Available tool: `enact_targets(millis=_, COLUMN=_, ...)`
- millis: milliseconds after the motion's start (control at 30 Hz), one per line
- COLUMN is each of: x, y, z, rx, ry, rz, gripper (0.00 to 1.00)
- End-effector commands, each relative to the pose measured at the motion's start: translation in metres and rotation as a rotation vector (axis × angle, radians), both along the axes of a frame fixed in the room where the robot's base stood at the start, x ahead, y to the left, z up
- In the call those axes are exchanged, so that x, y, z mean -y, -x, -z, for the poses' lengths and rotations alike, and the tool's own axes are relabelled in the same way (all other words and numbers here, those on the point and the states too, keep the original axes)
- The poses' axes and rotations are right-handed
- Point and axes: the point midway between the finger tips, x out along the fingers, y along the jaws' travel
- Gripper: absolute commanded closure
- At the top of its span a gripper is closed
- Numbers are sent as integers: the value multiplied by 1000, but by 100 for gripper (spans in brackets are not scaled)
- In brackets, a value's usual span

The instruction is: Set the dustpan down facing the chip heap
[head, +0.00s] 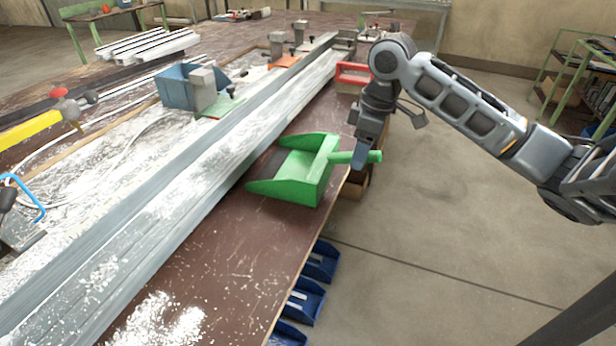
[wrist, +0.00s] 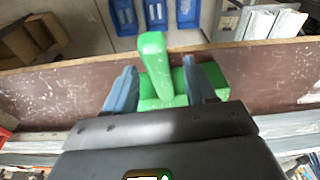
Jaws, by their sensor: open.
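The green dustpan (head: 301,177) appears to rest flat on the brown bench, beside the long grey metal profile (head: 160,190). Its open mouth faces left, towards the profile, and its handle (head: 371,156) points right past the bench edge. My gripper (head: 362,152) is at the handle. In the wrist view the gripper's (wrist: 163,85) two blue fingers stand apart, one on each side of the dustpan's handle (wrist: 154,60), with gaps visible. The white chip heap (head: 160,325) lies on the bench at the bottom of the head view, nearer the camera than the dustpan.
Blue bins (head: 303,298) hang below the bench's right edge. Bare bench (head: 235,245) lies between dustpan and heap, with scattered chips.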

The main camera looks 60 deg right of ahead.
Motion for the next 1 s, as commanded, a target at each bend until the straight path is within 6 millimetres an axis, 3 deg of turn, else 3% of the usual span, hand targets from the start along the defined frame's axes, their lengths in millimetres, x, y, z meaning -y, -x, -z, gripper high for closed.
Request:
enact_targets(millis=100, x=0, y=-1, z=9, rx=0, ry=1, rz=0, gripper=45)
enact_targets(millis=433, x=0, y=-1, z=9, rx=0, ry=1, rz=0, gripper=46)
enact_targets(millis=1000, x=0, y=-1, z=10, rx=0, ry=0, rz=0, gripper=100)
